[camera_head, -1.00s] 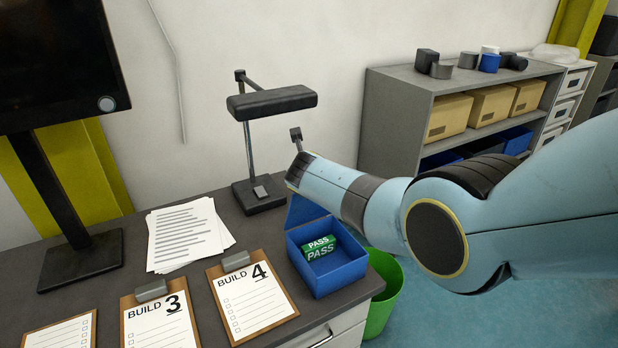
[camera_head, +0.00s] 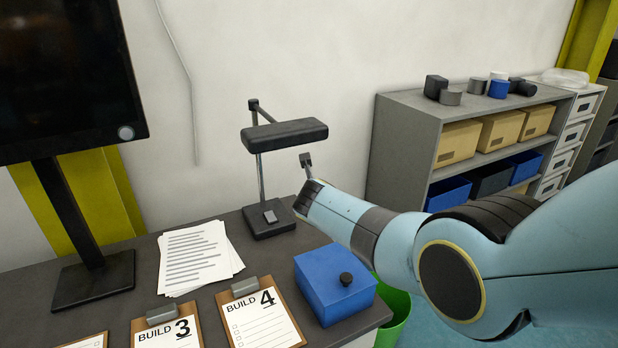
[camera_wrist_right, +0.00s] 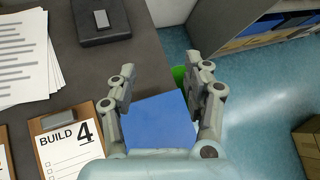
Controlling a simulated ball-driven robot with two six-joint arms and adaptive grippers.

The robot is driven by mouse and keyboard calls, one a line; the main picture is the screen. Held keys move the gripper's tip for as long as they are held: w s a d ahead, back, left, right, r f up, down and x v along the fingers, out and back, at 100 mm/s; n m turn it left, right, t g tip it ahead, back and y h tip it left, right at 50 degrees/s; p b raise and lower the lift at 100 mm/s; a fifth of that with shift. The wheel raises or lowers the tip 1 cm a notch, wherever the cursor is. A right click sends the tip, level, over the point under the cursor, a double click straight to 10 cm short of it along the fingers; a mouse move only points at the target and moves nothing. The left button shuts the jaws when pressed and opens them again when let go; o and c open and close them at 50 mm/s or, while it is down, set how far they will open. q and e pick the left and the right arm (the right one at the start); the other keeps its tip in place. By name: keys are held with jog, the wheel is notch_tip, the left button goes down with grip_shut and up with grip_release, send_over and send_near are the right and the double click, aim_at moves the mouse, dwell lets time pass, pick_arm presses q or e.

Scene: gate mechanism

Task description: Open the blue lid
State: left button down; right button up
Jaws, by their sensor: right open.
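The blue lid (camera_head: 320,272) lies closed on the blue box (camera_head: 350,306) at the right end of the desk. A dark round knob (camera_head: 346,279) stands on the lid near its front right. In the right wrist view the blue surface (camera_wrist_right: 160,118) shows below and between the fingers of my right gripper (camera_wrist_right: 165,75). That gripper is open and empty, with its fingers spread; the knob does not show there. In the head view my right arm reaches in from the right, past the back right of the box. My left gripper is not in view.
Clipboards, one marked BUILD 4 (camera_head: 262,318), lie left of the box. Papers (camera_head: 198,256) and a desk lamp (camera_head: 284,134) are behind. A green bin (camera_head: 396,312) stands below the desk's right edge. A grey shelf (camera_head: 410,140) is behind.

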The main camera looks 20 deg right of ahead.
jog(key=s+a+r+p, duration=0.3)
jog(key=r+p, duration=0.1)
jog(key=r, duration=0.4)
jog(key=shift+s+a+p, duration=0.25)
jog(key=shift+s+p, duration=0.05)
jog(key=shift+p, duration=0.1)
jog(key=shift+r, duration=0.15)
dwell(0.5)
notch_tip(320, 180, up, 10)
dwell(0.4)
